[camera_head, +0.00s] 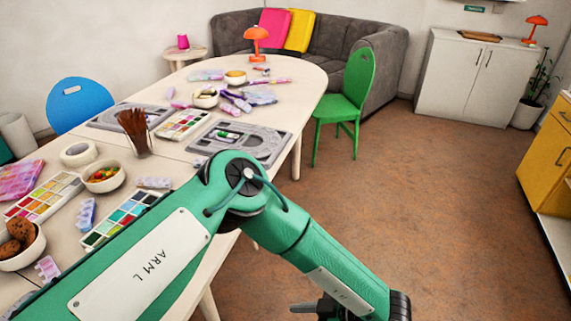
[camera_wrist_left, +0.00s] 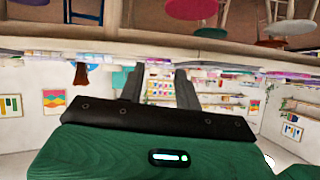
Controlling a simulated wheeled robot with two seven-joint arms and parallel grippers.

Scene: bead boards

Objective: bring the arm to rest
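My left arm (camera_head: 145,265), green and marked "ARM L", reaches in from the bottom left in the head view. It bends at an elbow and runs down to the bottom right, beyond the table edge and over the floor. In the left wrist view my left gripper (camera_wrist_left: 160,75) has its two dark fingers apart with nothing between them. That view is upside down and shows a room with shelves. A dark part at the bottom of the head view is cut off, and I cannot tell what it is. My right gripper is not in view.
The long table (camera_head: 305,85) holds grey bead boards (camera_head: 262,143), paint sets (camera_head: 183,124), bowls (camera_head: 103,178) and a cup of brushes (camera_head: 139,138). A green chair (camera_head: 358,80) stands at its right side. The brown floor (camera_head: 450,200) on the right is clear.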

